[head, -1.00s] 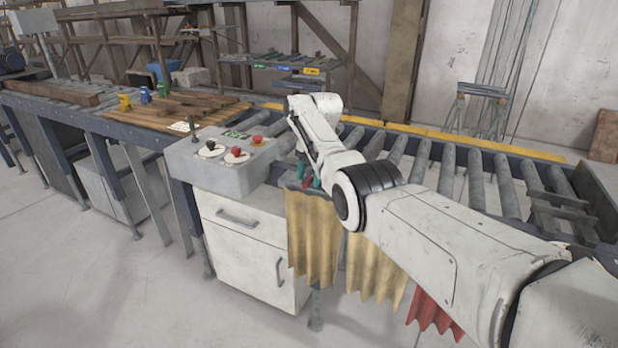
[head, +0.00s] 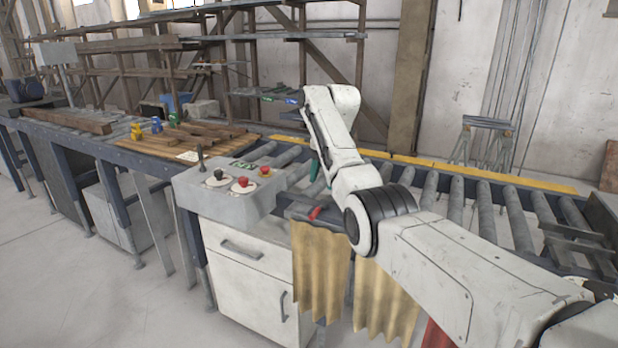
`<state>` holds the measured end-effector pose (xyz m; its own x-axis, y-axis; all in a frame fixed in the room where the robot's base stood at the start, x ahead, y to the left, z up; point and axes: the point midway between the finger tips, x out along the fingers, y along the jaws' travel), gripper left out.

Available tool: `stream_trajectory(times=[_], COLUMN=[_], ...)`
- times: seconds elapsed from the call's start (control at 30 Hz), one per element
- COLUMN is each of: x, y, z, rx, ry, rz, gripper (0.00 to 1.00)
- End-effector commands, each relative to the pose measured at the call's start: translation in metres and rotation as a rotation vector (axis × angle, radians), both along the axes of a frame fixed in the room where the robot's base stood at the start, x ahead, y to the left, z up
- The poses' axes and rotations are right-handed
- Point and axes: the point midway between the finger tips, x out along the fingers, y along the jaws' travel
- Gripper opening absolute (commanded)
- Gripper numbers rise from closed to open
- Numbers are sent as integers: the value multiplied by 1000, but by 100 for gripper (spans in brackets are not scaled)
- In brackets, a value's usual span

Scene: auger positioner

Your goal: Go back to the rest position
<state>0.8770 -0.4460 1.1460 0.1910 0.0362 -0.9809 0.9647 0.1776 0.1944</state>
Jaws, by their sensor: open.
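My white arm reaches in from the lower right, bends at a black-ringed joint and rises to a raised wrist in the middle of the head view. My gripper (head: 314,168) shows only as a small teal piece beside the forearm, above the roller conveyor. The rest of it is hidden behind the arm, so the jaw gap cannot be seen. Nothing held shows. A small red piece (head: 318,213) lies at the near edge of the conveyor, below the gripper and apart from it.
A grey control box (head: 228,190) with a lever and red and black knobs stands left of the arm, on a white cabinet (head: 245,270). The roller conveyor (head: 485,200) runs right. Wooden boards (head: 205,140) with yellow, blue and green pieces lie left. Tan curtains (head: 320,270) hang below.

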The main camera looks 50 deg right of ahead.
Motion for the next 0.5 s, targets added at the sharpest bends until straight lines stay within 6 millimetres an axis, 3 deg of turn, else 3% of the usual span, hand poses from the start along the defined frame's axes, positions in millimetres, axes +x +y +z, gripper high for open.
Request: stream_trajectory(times=[0.33, 0.43, 0.5], x=[0, 3, 7], y=[0, 11, 27], z=[0, -20, -43], rx=[0, 11, 24], ry=[0, 7, 16], rz=[0, -34, -88], gripper=[44, 44, 44])
